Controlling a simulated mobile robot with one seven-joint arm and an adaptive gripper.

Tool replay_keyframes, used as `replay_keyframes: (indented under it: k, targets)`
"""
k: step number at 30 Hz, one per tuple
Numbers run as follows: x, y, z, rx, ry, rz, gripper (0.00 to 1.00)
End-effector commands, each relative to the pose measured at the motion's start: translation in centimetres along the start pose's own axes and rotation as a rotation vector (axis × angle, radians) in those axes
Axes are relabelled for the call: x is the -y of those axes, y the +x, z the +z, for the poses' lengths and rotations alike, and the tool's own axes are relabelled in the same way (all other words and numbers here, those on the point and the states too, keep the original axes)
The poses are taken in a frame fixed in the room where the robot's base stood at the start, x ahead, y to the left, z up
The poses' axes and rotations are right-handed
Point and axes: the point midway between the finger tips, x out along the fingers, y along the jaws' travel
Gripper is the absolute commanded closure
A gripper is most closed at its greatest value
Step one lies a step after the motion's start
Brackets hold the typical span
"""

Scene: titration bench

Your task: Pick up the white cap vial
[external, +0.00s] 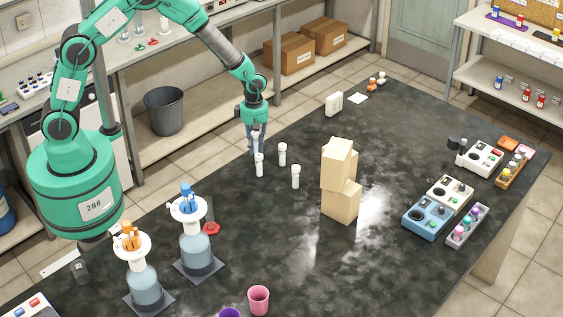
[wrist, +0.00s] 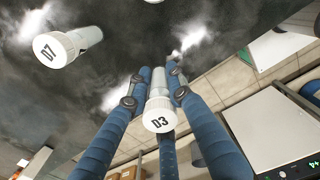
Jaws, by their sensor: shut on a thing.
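A white cap vial marked D3 (wrist: 158,116) is between the blue fingers of my gripper (wrist: 154,90) in the wrist view. The fingers press on its two sides, so my gripper is shut on it. In the external view my gripper (external: 256,143) points down at the table's left edge, and the held vial (external: 255,135) shows partly against the fingers. Another white cap vial marked D7 (wrist: 60,48) is at the upper left of the wrist view. Three white cap vials stand upright nearby in the external view: one (external: 259,165) in front, one (external: 282,155) to the right, one (external: 295,177) farther right.
Stacked wooden blocks (external: 340,185) stand right of the vials on the dark table (external: 300,255). Two bottles with blue tops (external: 187,190) and orange tops (external: 130,232) stand at the front left. Instruments (external: 427,219) line the right side.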

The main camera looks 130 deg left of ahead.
Motion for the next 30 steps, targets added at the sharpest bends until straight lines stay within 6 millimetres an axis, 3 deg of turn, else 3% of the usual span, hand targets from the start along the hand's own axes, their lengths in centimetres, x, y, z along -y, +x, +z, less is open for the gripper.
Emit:
replay_keyframes:
  k: [1, 21, 30]
  targets:
    - [-0.1, -1.1, 0.1, 0.002, 0.000, 0.003, 0.99]
    - [9.7, -1.9, -6.8, 0.000, 0.000, -0.001, 0.99]
    - [12.5, -2.1, -8.8, 0.000, 0.000, 0.000, 0.99]
